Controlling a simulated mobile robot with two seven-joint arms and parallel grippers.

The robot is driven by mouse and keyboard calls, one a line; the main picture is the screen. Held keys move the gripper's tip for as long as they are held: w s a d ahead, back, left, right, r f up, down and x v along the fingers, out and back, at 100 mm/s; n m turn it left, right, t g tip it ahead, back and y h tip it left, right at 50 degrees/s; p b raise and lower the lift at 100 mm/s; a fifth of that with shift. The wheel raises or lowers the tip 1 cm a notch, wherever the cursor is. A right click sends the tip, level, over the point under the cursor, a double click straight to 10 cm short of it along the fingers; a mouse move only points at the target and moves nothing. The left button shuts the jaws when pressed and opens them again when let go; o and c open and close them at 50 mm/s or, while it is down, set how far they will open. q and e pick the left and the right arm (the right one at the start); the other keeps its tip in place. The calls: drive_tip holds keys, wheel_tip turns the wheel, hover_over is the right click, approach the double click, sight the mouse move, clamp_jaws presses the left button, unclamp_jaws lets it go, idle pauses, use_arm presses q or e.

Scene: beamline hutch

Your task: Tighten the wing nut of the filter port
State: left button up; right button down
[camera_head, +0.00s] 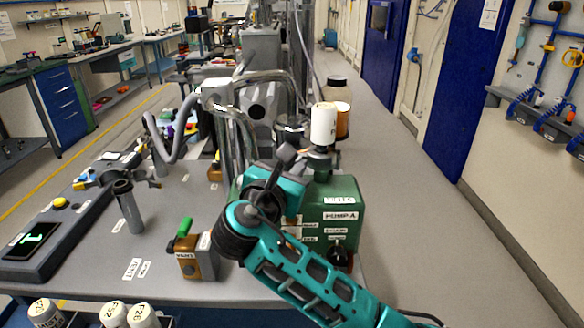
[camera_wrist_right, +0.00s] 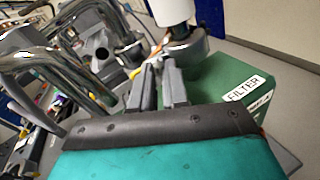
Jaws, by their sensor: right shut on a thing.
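The green pump box (camera_head: 345,193) carries a FILTER label, which also shows in the wrist view (camera_wrist_right: 243,88). On its top is the filter port, a grey clamp collar (camera_head: 319,160) under a white filter cylinder (camera_head: 323,124). In the wrist view the collar (camera_wrist_right: 187,50) lies just beyond my fingertips. My right gripper (camera_head: 291,152) is at the collar's left side. In the wrist view its two grey fingers (camera_wrist_right: 160,84) are close together, shut on the wing nut, which is mostly hidden between them. My left gripper is not in view.
A VENT valve block (camera_head: 195,257) with a green handle stands front left of the pump. A brown bottle (camera_head: 342,120) stands behind the filter. Bent metal pipes (camera_head: 232,130) rise close on the left. The bench right of the pump is clear.

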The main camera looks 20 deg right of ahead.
drive_tip(key=shift+d+m+g+y, duration=0.25)
drive_tip(key=shift+m+g+y, duration=0.05)
drive_tip(key=shift+m, duration=0.5)
drive_tip(key=shift+s+d+m+y, duration=0.15)
drive_tip(key=shift+m+y, duration=0.65)
drive_tip(key=shift+m, duration=0.6)
drive_tip(key=shift+d+m+g+y, duration=0.15)
drive_tip(key=shift+m+g+y, duration=0.25)
drive_tip(key=shift+m+y, duration=1.05)
drive_tip(key=m+y, duration=0.1)
drive_tip(key=m, duration=0.1)
drive_tip(key=m+y, duration=0.1)
drive_tip(key=m, duration=0.1)
drive_tip(key=shift+s+d+f+m+t, duration=0.15)
drive_tip(key=shift+d+m+t, duration=0.1)
drive_tip(key=shift+t, duration=0.15)
drive_tip(key=shift+f+m+y, duration=0.1)
drive_tip(key=shift+m+y, duration=0.85)
drive_tip(key=shift+m, duration=0.45)
drive_tip(key=shift+d+m+t+y, duration=0.1)
drive_tip(key=shift+m+t+y, duration=0.2)
drive_tip(key=shift+m+t, duration=0.15)
drive_tip(key=c, duration=1.2)
unclamp_jaws()
drive_tip(key=shift+r, duration=0.35)
